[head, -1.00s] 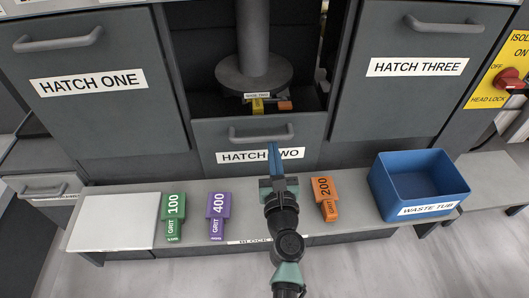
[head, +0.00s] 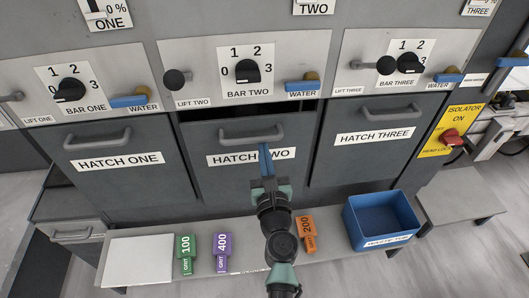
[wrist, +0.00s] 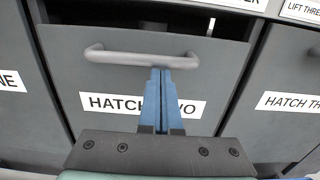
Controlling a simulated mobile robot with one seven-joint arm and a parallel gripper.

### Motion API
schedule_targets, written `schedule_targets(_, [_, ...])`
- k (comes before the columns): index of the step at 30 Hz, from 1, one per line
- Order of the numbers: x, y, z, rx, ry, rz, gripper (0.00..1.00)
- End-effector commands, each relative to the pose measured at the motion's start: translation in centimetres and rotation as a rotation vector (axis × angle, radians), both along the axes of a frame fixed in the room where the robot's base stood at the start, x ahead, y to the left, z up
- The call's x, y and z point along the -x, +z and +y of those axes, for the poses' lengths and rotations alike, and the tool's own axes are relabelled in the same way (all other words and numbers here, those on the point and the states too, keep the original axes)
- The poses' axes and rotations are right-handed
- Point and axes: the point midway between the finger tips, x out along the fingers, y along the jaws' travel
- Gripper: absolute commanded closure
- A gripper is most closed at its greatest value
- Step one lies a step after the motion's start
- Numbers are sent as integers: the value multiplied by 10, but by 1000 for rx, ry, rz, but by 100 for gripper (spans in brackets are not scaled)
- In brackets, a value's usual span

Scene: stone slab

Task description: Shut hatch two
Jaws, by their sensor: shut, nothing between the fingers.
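Hatch two (head: 230,180) is a grey sliding panel with a white label and a bar handle (head: 250,133). The gap also shows in the wrist view (wrist: 130,14). My gripper (head: 264,147) is shut and empty, its blue fingers pointing up in front of the label. In the wrist view my fingertips (wrist: 174,62) meet the right part of the handle from below. I cannot tell if they touch it.
Hatch one (head: 125,180) and hatch three (head: 365,155) are closed on either side. The bar two knob (head: 247,71) and lift two knob (head: 175,80) sit above. Below, a ledge holds a blue waste tub (head: 382,220) and grit blocks (head: 223,250).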

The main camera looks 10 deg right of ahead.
Motion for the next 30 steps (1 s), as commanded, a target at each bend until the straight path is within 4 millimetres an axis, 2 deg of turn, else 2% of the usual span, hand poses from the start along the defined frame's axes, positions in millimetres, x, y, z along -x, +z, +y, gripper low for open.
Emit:
schedule_targets(1, [-3,24,3,1,8,-16,100])
schedule_targets(7, [-3,39,4,0,8,-16,100])
schedule_targets(30, [-2,42,3,1,9,-16,100])
